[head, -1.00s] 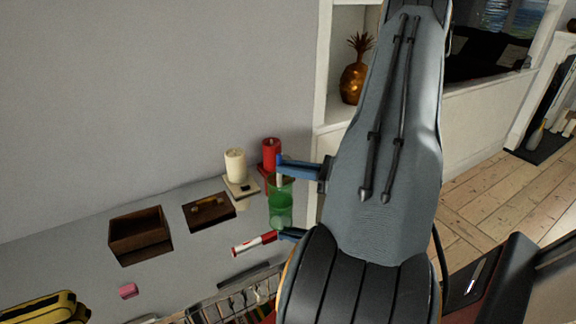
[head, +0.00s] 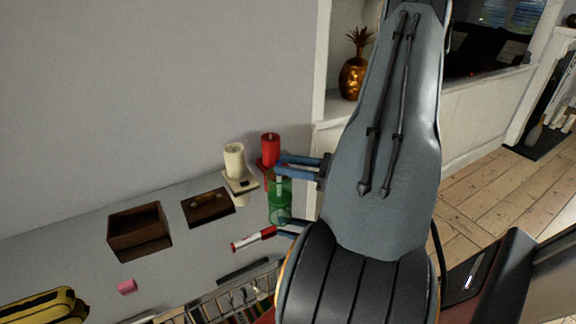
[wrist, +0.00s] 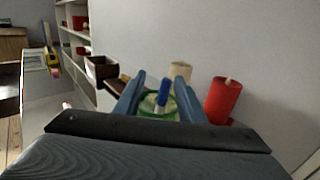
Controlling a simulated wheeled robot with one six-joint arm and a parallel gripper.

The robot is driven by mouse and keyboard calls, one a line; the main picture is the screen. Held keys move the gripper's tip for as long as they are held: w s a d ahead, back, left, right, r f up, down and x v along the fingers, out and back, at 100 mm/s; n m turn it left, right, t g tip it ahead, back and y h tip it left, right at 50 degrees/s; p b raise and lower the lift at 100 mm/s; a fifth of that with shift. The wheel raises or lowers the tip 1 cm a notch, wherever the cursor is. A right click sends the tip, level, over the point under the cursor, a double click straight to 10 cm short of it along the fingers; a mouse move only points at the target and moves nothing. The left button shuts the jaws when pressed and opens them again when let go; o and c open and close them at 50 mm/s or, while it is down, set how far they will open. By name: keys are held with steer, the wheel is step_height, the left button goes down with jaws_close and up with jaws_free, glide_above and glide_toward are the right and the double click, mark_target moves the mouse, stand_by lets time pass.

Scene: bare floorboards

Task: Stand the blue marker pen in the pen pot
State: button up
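The green see-through pen pot (head: 280,205) stands near the right end of the grey shelf top, and its rim shows in the wrist view. The blue marker pen is upright in the pot, its blue end (wrist: 162,93) showing above the rim. In the head view the pen is mostly hidden by the pot and my fingers. My gripper (head: 279,166) is at the pot's mouth. In the wrist view its two blue fingers (wrist: 159,92) stand apart on either side of the pen, with a gap on each side.
A red candle (head: 271,150) and a cream candle (head: 234,160) stand close behind the pot. A red and white marker (head: 252,239) lies in front. A brown open box (head: 139,232), a dark wooden tray (head: 208,208) and a pink block (head: 127,287) are further left.

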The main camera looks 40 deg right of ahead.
steer(key=b+v, duration=0.2)
steer(key=v, duration=0.5)
steer(key=shift+s+d, duration=0.2)
steer(key=shift+s, duration=0.1)
steer(key=shift+s, duration=0.1)
stand_by(0.7)
